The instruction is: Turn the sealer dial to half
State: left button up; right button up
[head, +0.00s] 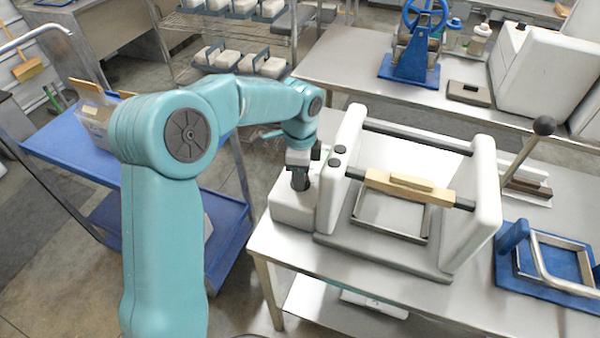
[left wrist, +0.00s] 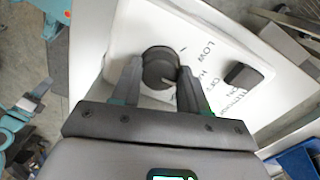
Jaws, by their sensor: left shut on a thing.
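The sealer (head: 385,258) stands on the steel table, with white side housings and a wooden-grip handle bar (head: 410,189). In the left wrist view its white panel shows a round dark dial (left wrist: 158,66) with lettering beside it, including "OFF" and "LOW"; the rest is hard to read. A light pointer mark shows on the dial's lower right side. My left gripper (left wrist: 158,85) is shut on the dial, one finger on each side. In the head view the left gripper (head: 299,178) reaches down at the sealer's left end and hides the dial. My right gripper is not in view.
A second dark knob (left wrist: 243,75) sits right of the dial. A blue cart (head: 60,148) with a cardboard box stands left. Blue-based equipment (head: 550,265) is right of the sealer. A rear table (head: 340,65) holds more machines.

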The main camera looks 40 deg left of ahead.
pick_arm(q)
jog(key=shift+r+n, duration=0.1)
jog(key=shift+n, duration=0.3)
jog(key=o, duration=1.1)
jog(key=shift+c, duration=0.2)
notch_tip(320, 180, up, 16)
jog(key=shift+r, duration=0.15)
jog(key=shift+s, duration=0.15)
